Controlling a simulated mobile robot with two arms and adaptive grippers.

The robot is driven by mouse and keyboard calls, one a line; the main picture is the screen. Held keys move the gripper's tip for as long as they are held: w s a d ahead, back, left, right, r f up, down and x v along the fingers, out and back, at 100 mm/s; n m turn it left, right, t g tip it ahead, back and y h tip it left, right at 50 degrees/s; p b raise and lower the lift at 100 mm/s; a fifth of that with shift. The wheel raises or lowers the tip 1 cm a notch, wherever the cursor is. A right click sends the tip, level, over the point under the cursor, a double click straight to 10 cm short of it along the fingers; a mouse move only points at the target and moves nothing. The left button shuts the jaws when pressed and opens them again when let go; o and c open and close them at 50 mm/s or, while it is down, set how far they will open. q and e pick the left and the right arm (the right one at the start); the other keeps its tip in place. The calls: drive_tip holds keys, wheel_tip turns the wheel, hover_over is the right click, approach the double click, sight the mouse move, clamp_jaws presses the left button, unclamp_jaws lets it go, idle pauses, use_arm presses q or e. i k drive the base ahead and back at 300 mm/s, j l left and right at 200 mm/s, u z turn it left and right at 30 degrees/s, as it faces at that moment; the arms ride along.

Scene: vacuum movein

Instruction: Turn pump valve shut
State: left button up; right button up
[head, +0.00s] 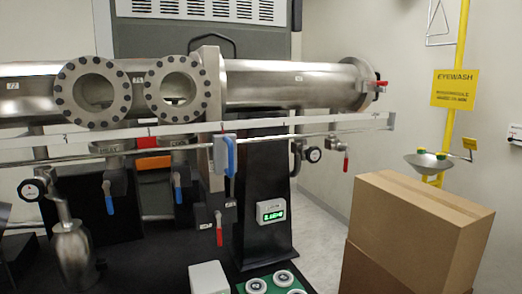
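A steel vacuum chamber tube (290,84) with two round bolted window flanges runs across the view. Below it hang several valves with coloured lever handles. Another red handle (219,236) points down under the middle, and a third red handle (380,83) lies sideways at the tube's right end. Blue handles hang at the left (108,196), at the centre-left (178,188) and in the middle (231,157). I cannot tell which is the pump valve. Neither gripper shows.
A thin metal rail (345,127) runs in front below the tube. A green-lit display (271,211) sits on the black stand. Cardboard boxes (405,235) stand at the right, near a yellow eyewash post (458,60) and bowl. Some floor is clear between stand and boxes.

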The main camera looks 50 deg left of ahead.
sight(313, 154)
drive_tip(key=u, duration=1.4)
